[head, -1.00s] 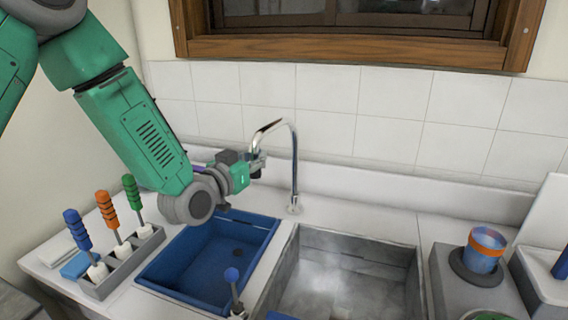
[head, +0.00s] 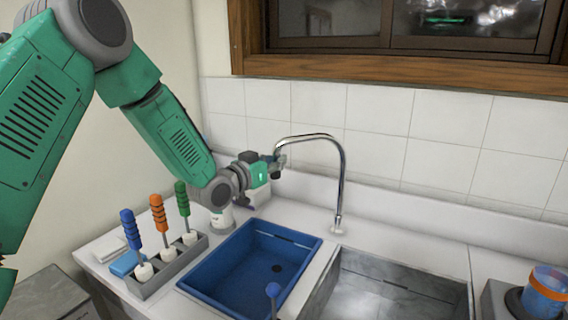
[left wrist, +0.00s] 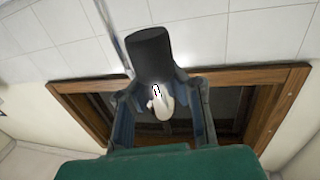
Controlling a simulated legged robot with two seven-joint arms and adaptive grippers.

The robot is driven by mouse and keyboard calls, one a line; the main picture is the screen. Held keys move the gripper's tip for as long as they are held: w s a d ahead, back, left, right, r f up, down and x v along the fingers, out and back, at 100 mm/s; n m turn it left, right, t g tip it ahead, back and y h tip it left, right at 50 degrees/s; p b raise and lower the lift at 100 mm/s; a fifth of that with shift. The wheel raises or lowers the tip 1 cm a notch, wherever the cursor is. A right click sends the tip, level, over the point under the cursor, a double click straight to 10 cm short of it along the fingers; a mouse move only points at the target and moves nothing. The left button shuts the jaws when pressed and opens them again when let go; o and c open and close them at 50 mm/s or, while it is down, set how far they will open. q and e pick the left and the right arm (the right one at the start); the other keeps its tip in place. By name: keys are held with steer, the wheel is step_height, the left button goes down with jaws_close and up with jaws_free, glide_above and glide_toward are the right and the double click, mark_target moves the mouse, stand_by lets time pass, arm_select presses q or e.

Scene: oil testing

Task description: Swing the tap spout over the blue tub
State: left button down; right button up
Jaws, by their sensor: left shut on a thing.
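The chrome tap spout (head: 318,137) rises from its base behind the sinks and arcs to the left. Its tip end is high above the back part of the blue tub (head: 212,282), as seen in the head view. My left gripper (head: 278,166) is shut on the spout's end. In the left wrist view the dark nozzle (left wrist: 160,55) sits between the fingers of the left gripper (left wrist: 162,105), with the chrome riser behind. The exact contact is partly hidden in the head view. My right gripper is out of view.
A grey metal sink (head: 385,290) lies right of the tub. A grey rack (head: 170,272) with blue, orange and green handled tools stands left of it. An orange-and-blue cup (head: 546,290) is at far right. The tiled wall is behind.

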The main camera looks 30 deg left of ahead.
arm_select(q)
steer(key=shift+a, duration=0.3)
steer(key=c, duration=1.8)
jaws_free()
steer(key=shift+c, duration=0.2)
steer(key=o, duration=0.4)
steer(key=shift+s+a+r, duration=0.1)
steer(key=shift+s+a, duration=0.05)
steer(key=shift+s, duration=0.05)
steer(key=shift+s+a, duration=0.15)
steer(key=shift+s, duration=0.05)
steer(key=shift+w+a, duration=0.1)
steer(key=shift+s, duration=0.25)
steer(key=shift+s+a, duration=0.15)
steer(key=shift+s, duration=1.75)
steer(key=shift+s+a, duration=0.2)
steer(key=shift+s, duration=1.75)
steer(key=shift+s+a, duration=0.15)
steer(key=shift+s, duration=1.75)
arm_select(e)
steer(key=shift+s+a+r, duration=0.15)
